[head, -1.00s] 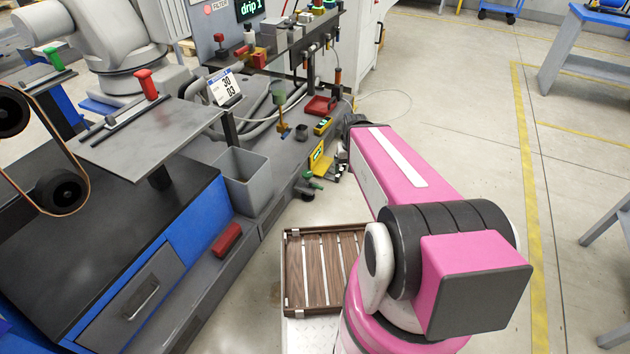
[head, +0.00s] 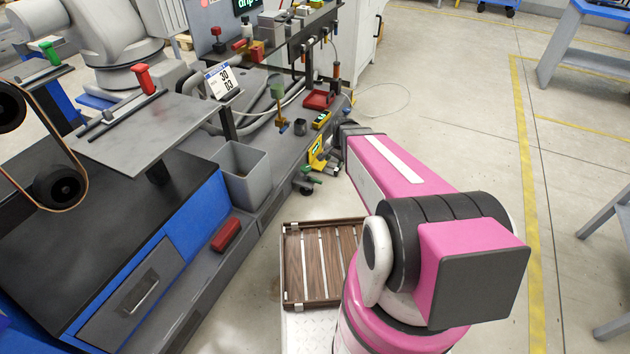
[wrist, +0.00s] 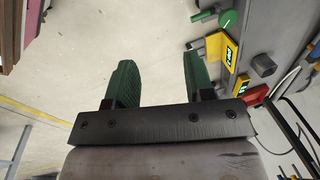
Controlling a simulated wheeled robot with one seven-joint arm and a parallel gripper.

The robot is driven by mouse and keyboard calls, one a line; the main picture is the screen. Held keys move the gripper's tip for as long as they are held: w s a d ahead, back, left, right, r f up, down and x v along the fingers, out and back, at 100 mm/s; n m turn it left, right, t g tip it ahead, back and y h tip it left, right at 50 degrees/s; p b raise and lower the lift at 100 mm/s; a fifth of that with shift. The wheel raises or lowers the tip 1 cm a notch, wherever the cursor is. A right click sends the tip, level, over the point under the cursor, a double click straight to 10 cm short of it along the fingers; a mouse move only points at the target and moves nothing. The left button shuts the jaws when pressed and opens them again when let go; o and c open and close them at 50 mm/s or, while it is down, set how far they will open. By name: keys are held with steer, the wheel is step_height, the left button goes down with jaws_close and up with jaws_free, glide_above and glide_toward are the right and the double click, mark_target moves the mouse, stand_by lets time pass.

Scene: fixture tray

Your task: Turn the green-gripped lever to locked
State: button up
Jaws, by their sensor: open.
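The lever with a green grip (head: 310,179) is low on the front of the bench in the head view, close to a yellow block with a green display (head: 316,149). In the wrist view a round green end (wrist: 228,20) and a short green piece beside it show at the top right, above the yellow block (wrist: 222,55). I cannot tell the lever's exact position. My gripper (wrist: 160,62) is open and empty, with green-padded fingers over bare floor, to the left of and apart from these parts. In the head view my arm hides much of the gripper.
A red tray (head: 319,99) and a small dark cup (head: 300,127) stand on the bench ledge. A grey bin (head: 245,172) is at its left. A slatted wooden crate (head: 322,262) sits beside my arm's base. Open floor lies to the right.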

steer(key=w+a+f+m+t+y, duration=0.1)
steer(key=w+a+f+m, duration=0.1)
steer(key=w+f+m, duration=0.75)
steer(key=m+t, duration=0.2)
steer(key=m, duration=0.4)
glide_toward(315, 180)
steer(key=x, duration=0.9)
steer(key=shift+w+f, duration=0.15)
steer(key=shift+w, duration=0.05)
steer(key=shift+a, duration=0.1)
jaws_close()
